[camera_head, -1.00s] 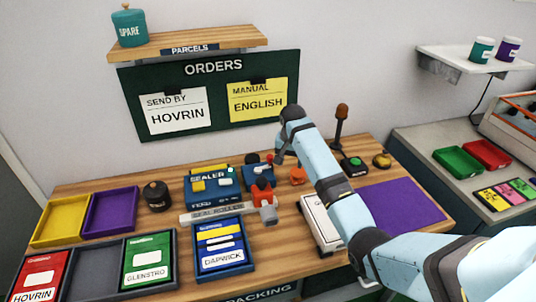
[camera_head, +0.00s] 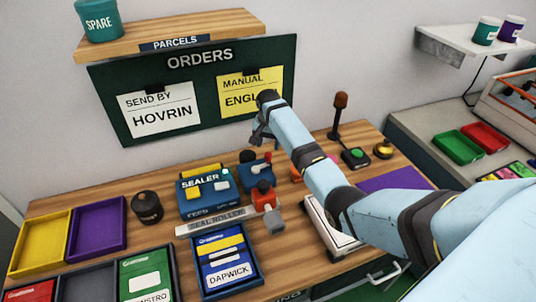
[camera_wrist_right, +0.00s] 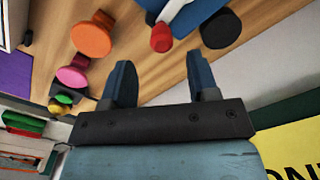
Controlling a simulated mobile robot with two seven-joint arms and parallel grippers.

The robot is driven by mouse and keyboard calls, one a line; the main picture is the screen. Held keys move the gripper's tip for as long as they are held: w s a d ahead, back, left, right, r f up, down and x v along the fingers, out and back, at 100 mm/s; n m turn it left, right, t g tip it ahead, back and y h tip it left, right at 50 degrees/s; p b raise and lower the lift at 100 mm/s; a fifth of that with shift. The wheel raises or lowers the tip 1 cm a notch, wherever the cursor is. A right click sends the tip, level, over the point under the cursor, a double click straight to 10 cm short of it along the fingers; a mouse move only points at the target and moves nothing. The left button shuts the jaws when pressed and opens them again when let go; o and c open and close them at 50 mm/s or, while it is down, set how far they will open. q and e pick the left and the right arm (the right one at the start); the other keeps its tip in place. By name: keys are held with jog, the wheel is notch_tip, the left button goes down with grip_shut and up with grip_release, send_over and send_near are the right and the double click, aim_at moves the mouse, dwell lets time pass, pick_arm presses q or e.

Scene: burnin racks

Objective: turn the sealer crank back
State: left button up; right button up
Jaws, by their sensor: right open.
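The blue sealer (camera_head: 203,192) stands on the wooden bench, with its label facing me. At its right side is a smaller blue part with the crank, whose pale arm ends in a red knob (camera_head: 267,157). The red knob also shows in the right wrist view (camera_wrist_right: 161,38), beyond the fingertips and next to a black round knob (camera_wrist_right: 221,28). My right gripper (camera_head: 262,138) is in front of the order board, just above the crank in the head view. In the wrist view its two fingers (camera_wrist_right: 160,72) are apart with nothing between them. My left gripper is out of view.
A seal roller bar (camera_head: 210,221) and a blue DAPWICK tray (camera_head: 228,262) lie in front of the sealer. A dark pot (camera_head: 146,207) stands to its left. An orange knob (camera_wrist_right: 92,38) and a pink knob (camera_wrist_right: 73,76) stand near the gripper. The order board (camera_head: 197,95) is close behind.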

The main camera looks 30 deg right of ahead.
aim_at(268, 153)
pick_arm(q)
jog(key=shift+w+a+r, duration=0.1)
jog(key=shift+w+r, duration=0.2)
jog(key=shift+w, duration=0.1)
pick_arm(e)
notch_tip(268, 153, down, 6)
jog(key=shift+f, duration=0.1)
jog(key=shift+c, duration=0.4)
jog(key=c, duration=0.8)
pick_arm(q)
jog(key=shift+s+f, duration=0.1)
pick_arm(e)
jog(key=shift+w, duration=0.1)
jog(key=shift+c, duration=0.2)
